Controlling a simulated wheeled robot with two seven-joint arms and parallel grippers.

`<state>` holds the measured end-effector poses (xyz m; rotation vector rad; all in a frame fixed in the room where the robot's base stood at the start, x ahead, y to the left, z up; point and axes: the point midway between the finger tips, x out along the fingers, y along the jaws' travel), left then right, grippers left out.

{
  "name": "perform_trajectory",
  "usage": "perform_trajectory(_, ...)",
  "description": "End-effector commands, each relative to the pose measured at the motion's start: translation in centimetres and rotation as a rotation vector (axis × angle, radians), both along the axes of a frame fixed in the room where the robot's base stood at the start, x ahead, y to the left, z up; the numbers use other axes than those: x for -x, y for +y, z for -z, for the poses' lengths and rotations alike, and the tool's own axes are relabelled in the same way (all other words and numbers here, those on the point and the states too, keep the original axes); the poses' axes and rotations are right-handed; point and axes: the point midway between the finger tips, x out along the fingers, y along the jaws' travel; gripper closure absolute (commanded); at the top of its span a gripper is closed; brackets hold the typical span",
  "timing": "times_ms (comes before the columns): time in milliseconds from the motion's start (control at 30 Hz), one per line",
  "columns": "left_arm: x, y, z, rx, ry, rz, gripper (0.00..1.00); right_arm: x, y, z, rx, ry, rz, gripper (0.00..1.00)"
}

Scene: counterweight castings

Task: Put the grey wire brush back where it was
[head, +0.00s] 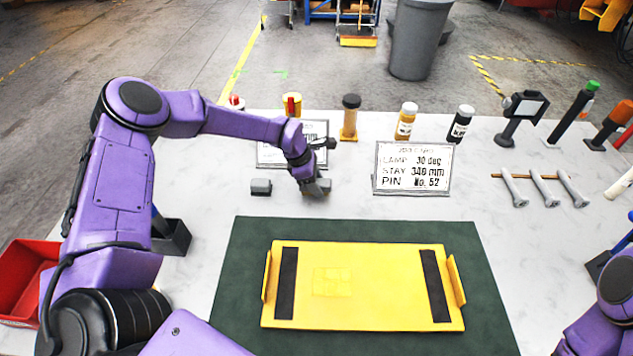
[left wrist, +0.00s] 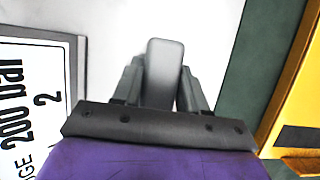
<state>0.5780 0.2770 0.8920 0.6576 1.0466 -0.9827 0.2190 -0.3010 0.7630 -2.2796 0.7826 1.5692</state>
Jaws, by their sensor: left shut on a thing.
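My left gripper (head: 316,190) is low over the white table, behind the green mat and left of the task card. It is shut on a grey block-shaped thing, which I take to be the grey wire brush (left wrist: 165,70). In the left wrist view the brush stands out between the two fingers of the left gripper (left wrist: 160,88). In the head view the fingers mostly hide it, and I cannot tell whether it touches the table. A small grey block (head: 261,187) lies on the table left of the gripper. My right gripper is out of view.
A yellow tray (head: 390,285) with black strips lies on the green mat (head: 235,300). A card on a stand (head: 413,168) is right of the gripper; another (head: 270,155) is behind it. Several bottles line the back. Bolts (head: 543,188) lie right. A red bin (head: 22,275) is far left.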

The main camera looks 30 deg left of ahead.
Motion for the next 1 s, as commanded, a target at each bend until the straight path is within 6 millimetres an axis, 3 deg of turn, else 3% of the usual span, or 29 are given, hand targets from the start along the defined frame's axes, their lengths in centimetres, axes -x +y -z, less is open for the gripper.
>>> perform_trajectory(100,0.0,0.0,0.2,0.001,0.000,0.000,0.86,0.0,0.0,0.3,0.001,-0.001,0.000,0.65)
perform_trajectory(133,0.0,0.0,0.1,0.000,0.000,0.000,0.48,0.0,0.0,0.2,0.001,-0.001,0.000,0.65)
perform_trajectory(200,0.0,0.0,0.1,0.000,0.000,-0.001,0.32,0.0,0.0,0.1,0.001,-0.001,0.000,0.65)
perform_trajectory(567,0.1,0.3,-0.6,0.002,-0.003,-0.002,0.32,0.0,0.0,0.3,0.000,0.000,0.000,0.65)
perform_trajectory(1000,1.7,3.7,-9.8,0.001,-0.004,-0.001,0.32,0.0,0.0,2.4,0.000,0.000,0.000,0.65)
